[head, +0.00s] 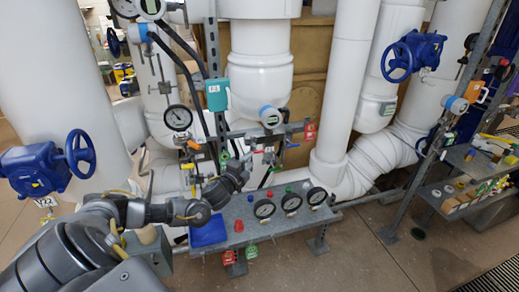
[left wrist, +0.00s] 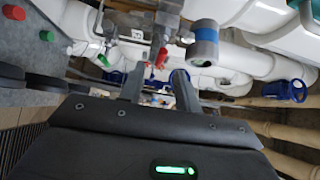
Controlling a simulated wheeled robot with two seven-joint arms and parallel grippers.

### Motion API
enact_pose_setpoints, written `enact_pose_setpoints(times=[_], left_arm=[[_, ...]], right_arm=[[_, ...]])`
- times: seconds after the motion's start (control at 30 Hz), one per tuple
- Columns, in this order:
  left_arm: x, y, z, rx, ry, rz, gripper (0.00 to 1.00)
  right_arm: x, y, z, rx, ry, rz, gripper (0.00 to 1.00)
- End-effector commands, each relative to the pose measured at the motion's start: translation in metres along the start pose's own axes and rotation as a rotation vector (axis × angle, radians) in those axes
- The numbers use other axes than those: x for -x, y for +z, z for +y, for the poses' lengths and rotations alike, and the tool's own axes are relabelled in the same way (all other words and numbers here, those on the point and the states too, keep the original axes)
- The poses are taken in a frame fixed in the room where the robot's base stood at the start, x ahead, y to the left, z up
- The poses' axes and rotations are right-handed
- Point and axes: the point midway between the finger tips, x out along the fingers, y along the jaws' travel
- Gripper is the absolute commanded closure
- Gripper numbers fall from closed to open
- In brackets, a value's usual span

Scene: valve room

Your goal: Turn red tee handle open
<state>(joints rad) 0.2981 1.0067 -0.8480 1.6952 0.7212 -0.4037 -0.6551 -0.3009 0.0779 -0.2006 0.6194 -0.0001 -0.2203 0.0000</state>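The red tee handle (left wrist: 161,58) shows small in the left wrist view, on a grey metal valve fitting. It lies just beyond the fingertips of my left gripper (left wrist: 158,78), roughly in line with the gap between them. The fingers are apart and nothing shows held between them. In the head view my left gripper (head: 240,172) is raised at the pipe fittings above the grey bench. There I cannot pick out the handle for sure; the gripper may hide it. Whether a finger touches the handle is unclear. My right gripper is not in view.
The grey bench (head: 280,222) carries several dial gauges (head: 264,208) and coloured buttons. A blue-capped transmitter (head: 270,116) and thin pipework crowd the gripper. A blue handwheel (head: 80,153) stands left. Large white pipes (head: 262,85) rise behind. Open floor (head: 370,255) lies at front right.

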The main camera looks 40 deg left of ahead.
Motion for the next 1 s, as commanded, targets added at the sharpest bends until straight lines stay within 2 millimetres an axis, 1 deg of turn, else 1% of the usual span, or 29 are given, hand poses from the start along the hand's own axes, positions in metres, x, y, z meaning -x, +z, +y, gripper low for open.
enact_pose_setpoints(times=[0.03, 0.2, 0.3, 0.4, 0.6, 0.93, 1.0], left_arm=[[-0.011, 0.0, -0.006, 0.002, -0.004, -0.002, 0.67], [-0.043, 0.0, -0.005, 0.002, -0.002, -0.003, 0.67], [-0.059, 0.0, -0.004, 0.001, -0.002, -0.003, 0.67], [-0.071, 0.0, -0.003, 0.002, -0.001, -0.002, 0.67], [-0.085, 0.0, -0.001, 0.003, 0.0, -0.001, 0.67], [-0.087, 0.0, 0.0, 0.003, 0.001, -0.001, 0.67], [-0.087, 0.0, 0.0, 0.003, 0.001, -0.001, 0.76]], right_arm=[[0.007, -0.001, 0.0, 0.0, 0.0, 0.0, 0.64], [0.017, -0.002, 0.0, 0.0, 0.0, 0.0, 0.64], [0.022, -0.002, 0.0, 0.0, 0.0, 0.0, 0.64], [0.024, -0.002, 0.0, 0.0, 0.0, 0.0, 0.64], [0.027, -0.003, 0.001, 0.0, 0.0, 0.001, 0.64], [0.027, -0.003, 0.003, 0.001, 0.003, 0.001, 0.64], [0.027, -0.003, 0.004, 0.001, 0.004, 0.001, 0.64]])
